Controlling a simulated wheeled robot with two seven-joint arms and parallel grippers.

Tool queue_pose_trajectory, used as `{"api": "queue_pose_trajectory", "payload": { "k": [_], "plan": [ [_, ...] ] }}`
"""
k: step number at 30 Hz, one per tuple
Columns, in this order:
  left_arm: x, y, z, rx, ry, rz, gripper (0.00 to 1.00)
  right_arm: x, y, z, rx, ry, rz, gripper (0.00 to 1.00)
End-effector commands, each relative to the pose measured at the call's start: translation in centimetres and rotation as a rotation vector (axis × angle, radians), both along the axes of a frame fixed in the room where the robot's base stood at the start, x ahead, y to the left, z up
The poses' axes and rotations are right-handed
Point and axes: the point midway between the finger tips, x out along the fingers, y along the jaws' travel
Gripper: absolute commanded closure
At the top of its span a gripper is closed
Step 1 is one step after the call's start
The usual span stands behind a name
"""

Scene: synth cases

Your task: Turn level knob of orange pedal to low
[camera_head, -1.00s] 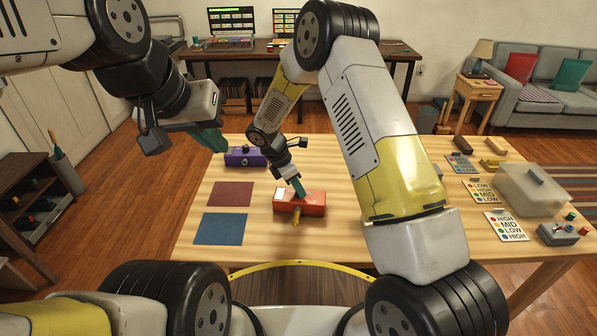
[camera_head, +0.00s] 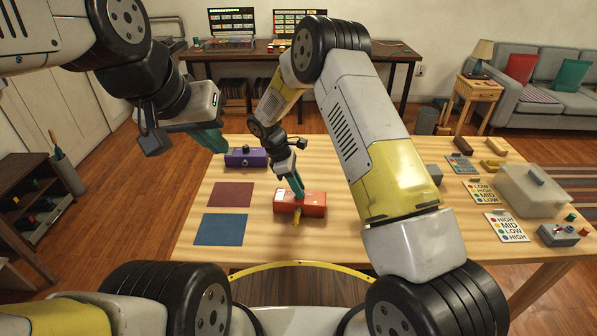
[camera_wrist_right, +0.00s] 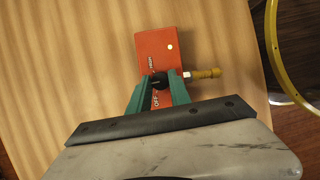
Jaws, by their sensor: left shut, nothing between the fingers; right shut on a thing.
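The orange pedal (camera_head: 313,206) lies on the wooden table, with a yellow plug (camera_head: 296,218) at its near side. In the right wrist view the pedal (camera_wrist_right: 157,45) shows a black knob (camera_wrist_right: 158,80), a lit yellowish dot and white lettering; HIGH and OFF seem to be readable beside the knob. My right gripper (camera_head: 297,190) comes down on the pedal; its green fingers (camera_wrist_right: 159,84) are shut on the black knob, one on each side. The knob's exact pointer direction is too small to tell. My left gripper (camera_head: 217,143) is shut and empty, above the table's left edge.
A purple pedal (camera_head: 246,157) stands behind the orange one. A dark red mat (camera_head: 230,194) and a blue mat (camera_head: 220,229) lie to the left. Level cards (camera_head: 506,227), a lidded clear box (camera_head: 532,190) and a grey pedal (camera_head: 558,235) are at the right.

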Motion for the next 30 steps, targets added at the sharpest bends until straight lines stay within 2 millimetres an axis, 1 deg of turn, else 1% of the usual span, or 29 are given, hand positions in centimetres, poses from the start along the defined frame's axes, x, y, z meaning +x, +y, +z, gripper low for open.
{"api": "queue_pose_trajectory", "payload": {
  "k": [11,12,15,25,28,30],
  "plan": [
    [0.0,0.0,0.0,0.0,0.0,0.0,1.0,0.0,0.0,0.0,0.0,0.0,-0.001,1.0],
    [0.0,0.0,0.0,0.0,0.0,0.0,1.0,0.0,0.0,0.0,0.0,0.0,0.0,0.7],
    [0.0,0.0,0.0,0.0,0.0,0.0,1.0,0.0,0.0,0.0,0.0,0.0,0.0,0.54],
    [0.0,0.0,0.0,0.0,0.0,0.0,1.0,0.0,0.1,0.2,0.001,-0.001,0.0,0.54],
    [0.0,0.0,0.0,0.0,0.0,0.0,1.0,0.1,0.5,1.1,0.002,-0.002,0.0,0.54],
    [0.0,0.0,0.0,0.0,0.0,0.0,1.0,0.2,1.0,2.2,0.002,-0.003,0.001,0.54]
  ]
}}
